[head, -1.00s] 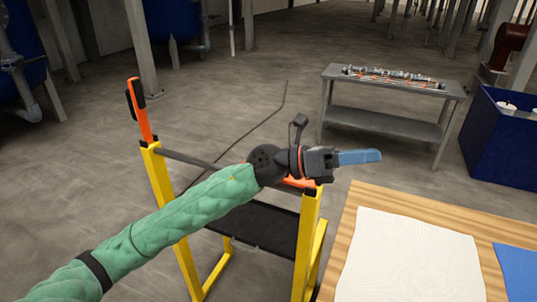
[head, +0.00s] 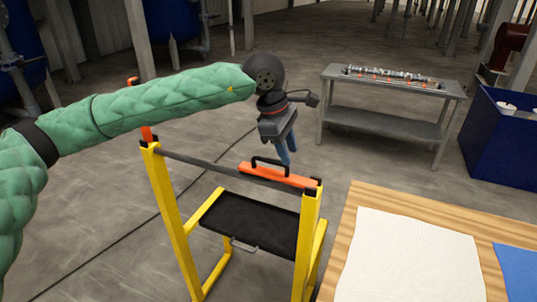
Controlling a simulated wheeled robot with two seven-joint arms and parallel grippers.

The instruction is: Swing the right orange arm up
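The right orange arm (head: 284,176) lies lowered along the top bar of the yellow frame (head: 310,235), with its end at the right post. A black handle (head: 268,161) stands on top of it. The left orange arm (head: 146,133) stands upright at the left post, partly hidden behind my green-sleeved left arm. My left gripper (head: 287,157) hangs with its blue fingers pointing down, just above and behind the right orange arm, to the right of the handle. I see no hold on the handle. The fingers look close together, but their gap is unclear. My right gripper is out of view.
A black tray (head: 262,226) with a small metal handle sits inside the frame. A wooden table (head: 345,215) with a white cloth (head: 410,255) and a blue cloth (head: 515,270) is at the right. A grey bench (head: 390,128) and a blue bin (head: 490,150) stand behind.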

